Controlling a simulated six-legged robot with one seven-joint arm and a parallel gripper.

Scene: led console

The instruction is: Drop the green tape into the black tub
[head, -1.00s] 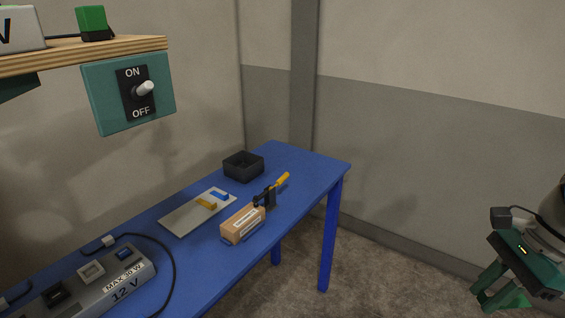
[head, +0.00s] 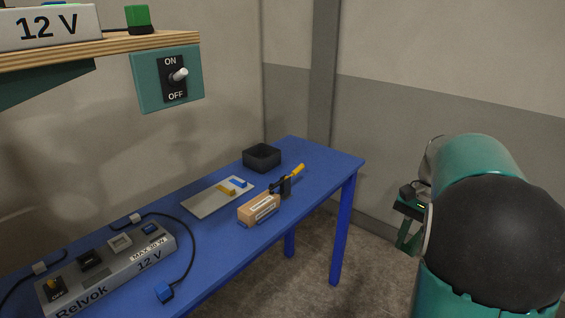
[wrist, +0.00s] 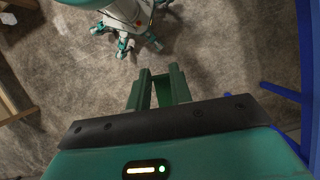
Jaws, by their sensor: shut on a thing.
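The black tub (head: 262,158) stands open and upright at the far end of the blue table in the head view. My gripper (head: 408,238) hangs at the right in the head view, off the table and well away from the tub, partly hidden by my arm. In the wrist view, my gripper (wrist: 158,84) points down over the floor. Its two green fingers are closed on a small dark green piece, the green tape (wrist: 162,90), which is hard to tell from the fingers. No other green tape shows on the table.
The blue table (head: 225,235) bears a grey plate (head: 205,202) with blue and yellow pieces, a wooden block (head: 258,208) beside a yellow-handled tool (head: 295,173), and a 12 V power strip (head: 105,265) with cables. A shelf (head: 110,43) and switch box (head: 167,80) overhang the left.

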